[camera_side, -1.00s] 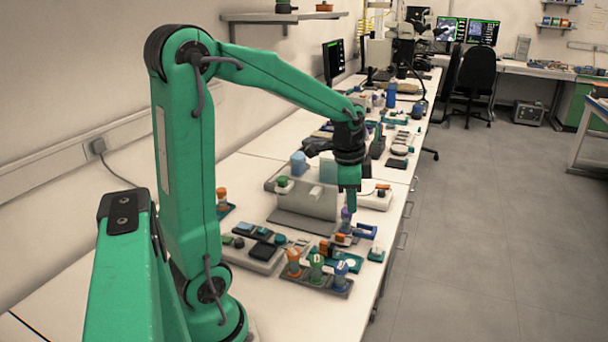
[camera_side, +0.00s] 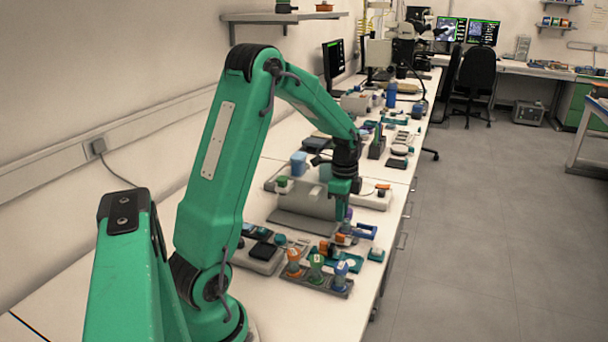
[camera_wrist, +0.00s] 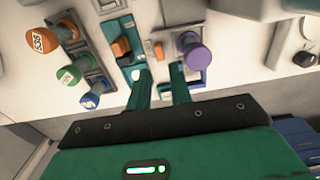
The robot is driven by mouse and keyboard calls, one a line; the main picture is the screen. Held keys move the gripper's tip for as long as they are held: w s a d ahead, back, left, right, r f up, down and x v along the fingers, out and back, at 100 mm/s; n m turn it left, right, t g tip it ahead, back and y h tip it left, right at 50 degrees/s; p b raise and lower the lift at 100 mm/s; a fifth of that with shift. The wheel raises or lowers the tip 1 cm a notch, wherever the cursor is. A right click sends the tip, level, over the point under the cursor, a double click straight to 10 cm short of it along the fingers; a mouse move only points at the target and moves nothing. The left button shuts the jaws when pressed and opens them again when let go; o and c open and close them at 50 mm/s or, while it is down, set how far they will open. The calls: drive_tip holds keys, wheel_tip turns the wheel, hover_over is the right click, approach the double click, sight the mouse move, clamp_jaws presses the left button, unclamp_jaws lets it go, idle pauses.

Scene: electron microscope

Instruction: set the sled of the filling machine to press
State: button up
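In the wrist view an orange block (camera_wrist: 121,48) sits on a narrow teal base (camera_wrist: 125,58) with a pale disc at its near end. I cannot tell for sure which of these is the filling machine's sled; no press marking is legible. My gripper (camera_wrist: 161,73) has its two green fingers apart, with nothing seen between them. In the side view my gripper (camera_side: 341,212) points down over this group, whose teal base (camera_side: 337,262) shows below it.
A tray with orange (camera_wrist: 41,40), green (camera_wrist: 68,75) and blue (camera_wrist: 89,101) knobs lies left of the base in the wrist view. In the side view a grey box (camera_side: 308,202) stands close behind my gripper. Bare table lies at the front.

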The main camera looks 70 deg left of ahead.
sight(340, 234)
drive_tip(key=shift+f, duration=3.8)
clamp_jaws()
